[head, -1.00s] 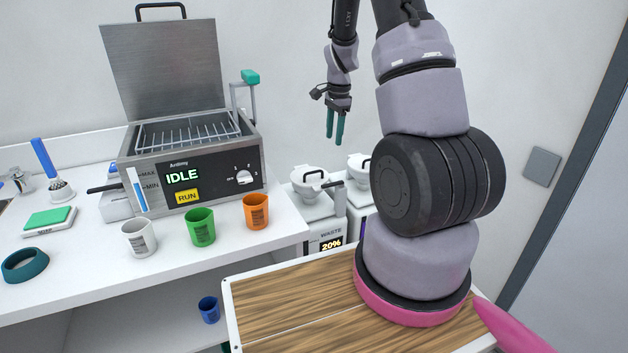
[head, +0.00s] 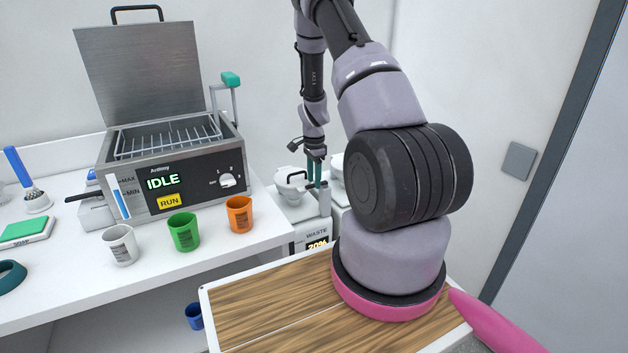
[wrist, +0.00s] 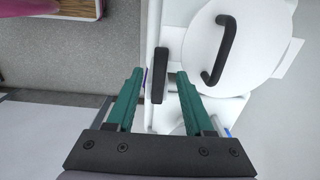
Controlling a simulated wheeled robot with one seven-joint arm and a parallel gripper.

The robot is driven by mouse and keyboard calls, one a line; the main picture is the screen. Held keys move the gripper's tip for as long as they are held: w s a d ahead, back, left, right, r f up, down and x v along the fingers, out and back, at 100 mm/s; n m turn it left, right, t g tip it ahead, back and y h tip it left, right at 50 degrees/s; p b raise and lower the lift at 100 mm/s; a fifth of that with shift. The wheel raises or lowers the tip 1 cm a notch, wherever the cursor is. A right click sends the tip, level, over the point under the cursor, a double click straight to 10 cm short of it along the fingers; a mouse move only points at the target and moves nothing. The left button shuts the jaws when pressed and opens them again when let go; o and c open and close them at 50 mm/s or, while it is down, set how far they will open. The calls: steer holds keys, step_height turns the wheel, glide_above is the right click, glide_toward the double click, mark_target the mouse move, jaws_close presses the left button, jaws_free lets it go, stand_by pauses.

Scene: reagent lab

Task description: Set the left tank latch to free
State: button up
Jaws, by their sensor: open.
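The left tank (head: 310,230) is white, with a WASTE label and a display reading about 20%. It stands on the floor past the bench's right end. Its round white lid (head: 292,187) has a black handle and shows in the wrist view too (wrist: 203,72). The tank's latch (wrist: 160,76) is a dark bar beside the lid; in the head view my fingers largely cover it. My gripper (head: 314,172) points down over the latch. In the wrist view its green fingers are open, one on each side of the bar. I cannot tell whether they touch it.
A second tank (head: 337,168) stands just to the right, mostly hidden by my arm. The bench (head: 215,248) on the left carries a steel bath (head: 180,165) reading IDLE and white, green and orange cups. A plain wall is behind.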

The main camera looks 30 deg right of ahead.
steer(key=shift+f, duration=0.3)
jaws_close()
stand_by(1.3)
